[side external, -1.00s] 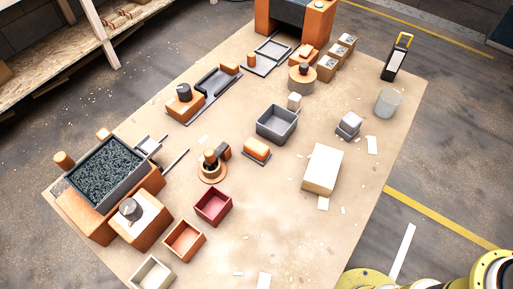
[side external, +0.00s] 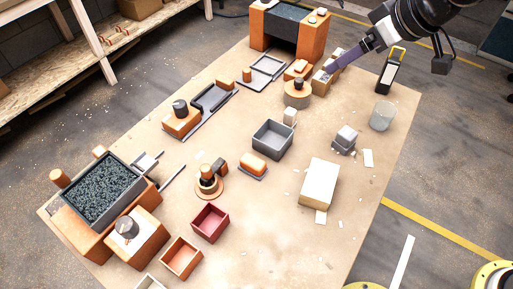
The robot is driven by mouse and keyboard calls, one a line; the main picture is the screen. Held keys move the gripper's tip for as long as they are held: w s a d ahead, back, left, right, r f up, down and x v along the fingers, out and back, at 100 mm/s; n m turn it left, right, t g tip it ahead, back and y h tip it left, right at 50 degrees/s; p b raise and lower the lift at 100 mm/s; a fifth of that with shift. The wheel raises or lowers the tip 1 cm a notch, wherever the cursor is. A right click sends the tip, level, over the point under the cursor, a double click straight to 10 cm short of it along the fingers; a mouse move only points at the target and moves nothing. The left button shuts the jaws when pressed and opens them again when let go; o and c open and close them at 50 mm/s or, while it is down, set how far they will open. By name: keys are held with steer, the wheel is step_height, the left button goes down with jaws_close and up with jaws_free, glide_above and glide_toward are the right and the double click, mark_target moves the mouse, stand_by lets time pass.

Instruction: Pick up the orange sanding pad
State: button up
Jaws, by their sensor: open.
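A smaller orange-topped piece (side external: 298,67) sits near the back of the table, so I cannot be fully sure which is the pad. My gripper (side external: 328,70) reaches in from the upper right. Its purple fingers are over or beside the small boxes at the back, well apart from the block on the grey base. The fingers overlap from this side, and nothing is visibly held.
The table (side external: 262,252) is clear at front right.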

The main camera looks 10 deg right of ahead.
steer(key=a+f+n+g, duration=0.1)
steer(key=a+f+n, duration=0.1)
steer(key=a+f, duration=0.65)
steer(key=n+g, duration=0.1)
steer(key=g, duration=0.1)
glide_toward(251, 159)
steer(key=x, duration=0.5)
steer(key=shift+s+a, duration=0.1)
steer(key=shift+s, duration=0.3)
steer(key=shift+w+x, duration=0.15)
steer(key=shift+x, duration=1.3)
steer(key=shift+w+x, duration=0.2)
steer(key=shift+x, duration=1.25)
steer(key=shift+r, duration=0.1)
jaws_close()
